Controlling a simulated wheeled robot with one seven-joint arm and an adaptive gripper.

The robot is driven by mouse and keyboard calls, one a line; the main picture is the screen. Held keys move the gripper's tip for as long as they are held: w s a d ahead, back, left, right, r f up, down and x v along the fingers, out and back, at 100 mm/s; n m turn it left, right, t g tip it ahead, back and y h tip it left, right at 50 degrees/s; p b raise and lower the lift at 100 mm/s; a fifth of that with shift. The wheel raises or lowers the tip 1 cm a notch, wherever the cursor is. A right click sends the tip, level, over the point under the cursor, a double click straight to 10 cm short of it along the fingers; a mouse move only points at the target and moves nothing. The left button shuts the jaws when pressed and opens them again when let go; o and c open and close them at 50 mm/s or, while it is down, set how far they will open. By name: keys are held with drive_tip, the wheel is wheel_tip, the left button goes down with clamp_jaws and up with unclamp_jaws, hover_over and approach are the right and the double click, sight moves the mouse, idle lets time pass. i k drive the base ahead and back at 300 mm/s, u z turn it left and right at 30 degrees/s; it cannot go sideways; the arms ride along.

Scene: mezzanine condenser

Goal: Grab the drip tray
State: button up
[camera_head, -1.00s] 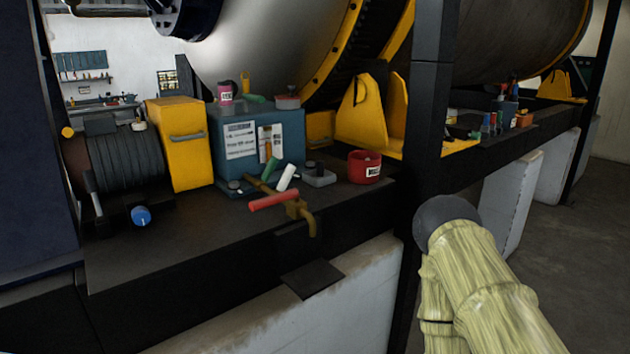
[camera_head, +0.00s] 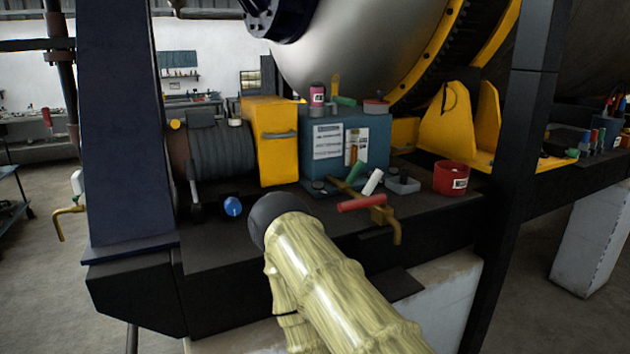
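A dark, flat plate (camera_head: 408,284), which looks like the drip tray, juts out below the bench edge, under the brass tap (camera_head: 394,222) with its red handle (camera_head: 361,203). My arm, in a pale yellow ribbed cover, reaches up from the bottom centre and stands left of the plate in the picture, close to its left side. The arm's visible end is a dark rounded cap. No gripper fingers show, so I cannot see whether anything is held.
The dark bench (camera_head: 225,250) carries a blue box (camera_head: 348,142), a yellow box (camera_head: 272,150), a red tin (camera_head: 451,177), a small grey tray (camera_head: 403,186) and a blue knob (camera_head: 233,206). A black post (camera_head: 520,150) stands right. Open floor lies left.

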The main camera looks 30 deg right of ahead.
sight(406, 184)
drive_tip(key=u, duration=1.55)
drive_tip(key=k, duration=0.5)
drive_tip(key=z, duration=2.1)
